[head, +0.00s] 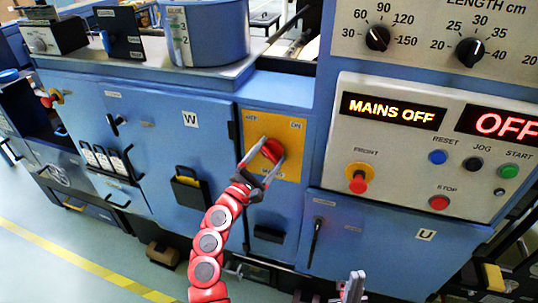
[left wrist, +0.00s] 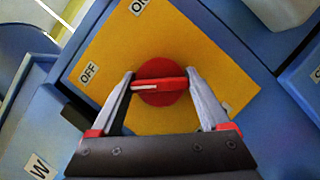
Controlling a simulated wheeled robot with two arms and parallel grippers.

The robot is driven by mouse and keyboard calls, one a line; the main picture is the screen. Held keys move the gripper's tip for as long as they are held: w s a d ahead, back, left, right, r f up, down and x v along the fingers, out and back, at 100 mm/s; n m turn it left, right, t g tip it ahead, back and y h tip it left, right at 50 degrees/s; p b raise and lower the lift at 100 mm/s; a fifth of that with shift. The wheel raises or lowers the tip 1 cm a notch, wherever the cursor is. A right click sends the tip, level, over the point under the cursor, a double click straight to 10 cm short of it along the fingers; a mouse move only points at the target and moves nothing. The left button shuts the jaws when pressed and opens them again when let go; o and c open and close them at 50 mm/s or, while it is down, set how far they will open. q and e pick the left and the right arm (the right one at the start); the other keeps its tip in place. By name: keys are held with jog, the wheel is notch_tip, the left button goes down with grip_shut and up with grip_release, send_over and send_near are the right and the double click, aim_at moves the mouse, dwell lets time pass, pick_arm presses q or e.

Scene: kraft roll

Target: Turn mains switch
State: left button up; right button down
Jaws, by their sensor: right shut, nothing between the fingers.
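The mains switch is a red rotary knob (head: 271,150) on a yellow plate (head: 288,169); it also shows in the left wrist view (left wrist: 160,97). Its white mark lies on the left half of the handle there, on the side of the OFF label (left wrist: 88,73). The ON label (left wrist: 138,6) is at the top. My left gripper (head: 262,163) has its fingers spread on either side of the knob, one near each end of the handle. Whether they touch it is unclear. My right gripper (head: 354,286) is shut and empty at the bottom edge, well below the plate.
A lit display (head: 391,111) reads MAINS OFF. The control panel with a red-and-yellow FRONT button (head: 358,178) stands right of the switch. A blue cabinet door with a W label (head: 190,119) is to the left, and a blue pot (head: 206,35) stands above.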

pick_arm(q)
jog(key=c, duration=0.5)
jog(key=shift+c, duration=0.2)
jog(key=shift+m+g, duration=0.3)
jog(key=shift+m, duration=0.2)
jog(key=m+g, duration=0.1)
jog(key=m, duration=0.2)
jog(key=m+g, duration=0.2)
jog(key=m, duration=0.3)
jog(key=shift+b, duration=0.3)
jog(key=m, duration=0.2)
jog(key=m+g+y+b, duration=0.1)
jog(key=m, duration=0.1)
jog(key=shift+m+y, duration=0.3)
jog(key=shift+m, duration=0.1)
jog(key=shift+m+g+y+b, duration=0.4)
jog(key=shift+m+y+b, duration=0.35)
jog(key=shift+m, duration=0.75)
jog(key=shift+f+y, duration=0.1)
jog(key=shift+y, duration=0.15)
